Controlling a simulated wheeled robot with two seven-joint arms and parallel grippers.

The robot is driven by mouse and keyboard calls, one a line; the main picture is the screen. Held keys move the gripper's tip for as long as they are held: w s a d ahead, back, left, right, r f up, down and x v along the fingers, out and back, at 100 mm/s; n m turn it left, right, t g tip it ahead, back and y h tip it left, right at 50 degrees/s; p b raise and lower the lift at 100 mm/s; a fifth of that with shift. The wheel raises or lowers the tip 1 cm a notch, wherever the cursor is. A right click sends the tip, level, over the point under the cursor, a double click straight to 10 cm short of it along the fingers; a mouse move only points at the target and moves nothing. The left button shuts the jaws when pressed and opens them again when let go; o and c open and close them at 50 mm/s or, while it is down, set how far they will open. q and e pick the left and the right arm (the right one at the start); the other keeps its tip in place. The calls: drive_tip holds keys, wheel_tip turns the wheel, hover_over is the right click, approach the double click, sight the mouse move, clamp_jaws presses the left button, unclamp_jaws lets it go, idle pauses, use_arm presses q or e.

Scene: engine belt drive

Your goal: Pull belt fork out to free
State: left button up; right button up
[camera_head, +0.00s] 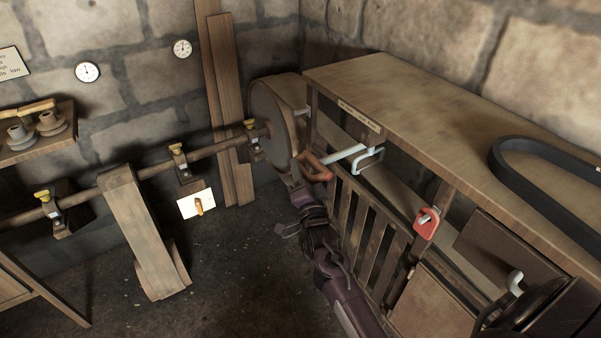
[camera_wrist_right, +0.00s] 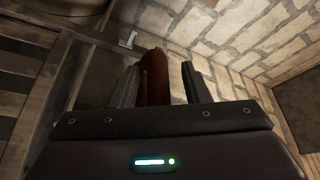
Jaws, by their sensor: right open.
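The belt fork shows in the head view as a pale metal rod (camera_head: 347,154) with a red-brown handle (camera_head: 318,172) at its left end and a bent pale fork (camera_head: 369,162) at its right. It sits at the bench's left end, beside the large pulley (camera_head: 272,110). My right gripper (camera_head: 300,184) is at the handle, reaching up from below. In the right wrist view the handle (camera_wrist_right: 153,82) stands between the two open fingers, close to the left one. Whether a finger touches it cannot be told. My left gripper is not in view.
A wooden bench (camera_head: 400,95) with slatted side (camera_head: 362,220) is close to the right of my arm. A black belt (camera_head: 505,165) lies on it. A red tag (camera_head: 427,222) hangs on its front. A shaft (camera_head: 210,150) with a hanging belt (camera_head: 140,225) runs left. Floor between is clear.

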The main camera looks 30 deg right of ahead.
drive_tip(key=b+v, duration=0.1)
drive_tip(key=v, duration=0.6)
drive_tip(key=shift+s+a, duration=0.2)
drive_tip(key=shift+s, duration=0.1)
drive_tip(key=shift+f, duration=0.15)
drive_tip(key=s+a+f+n+g+y, duration=0.2)
drive_tip(key=a+f+n+g, duration=0.1)
drive_tip(key=f, duration=0.8)
drive_tip(key=s+a+f+n+g+y, duration=0.1)
drive_tip(key=a+f+n+g+y, duration=0.15)
drive_tip(key=f, duration=0.75)
drive_tip(key=s+a+f+n+g, duration=0.2)
drive_tip(key=s+f, duration=0.3)
drive_tip(key=f, duration=0.3)
drive_tip(key=s+a+f+n+g, duration=0.1)
drive_tip(key=s+f+n+g, duration=0.15)
drive_tip(key=s+f, duration=0.45)
drive_tip(key=s+d+f+n+g, duration=0.1)
drive_tip(key=s+f+n+g, duration=0.1)
drive_tip(key=s+f, duration=0.3)
drive_tip(key=s+d+f+n+g, duration=0.1)
drive_tip(key=s+f+g, duration=0.3)
drive_tip(key=s, duration=1)
drive_tip(key=s+d+f+n+g, duration=0.1)
drive_tip(key=s+f+n, duration=0.3)
drive_tip(key=s+f, duration=0.4)
drive_tip(key=shift+s+d+f+g, duration=0.2)
drive_tip(key=shift+s+d+g, duration=0.15)
drive_tip(key=shift+s+g, duration=0.55)
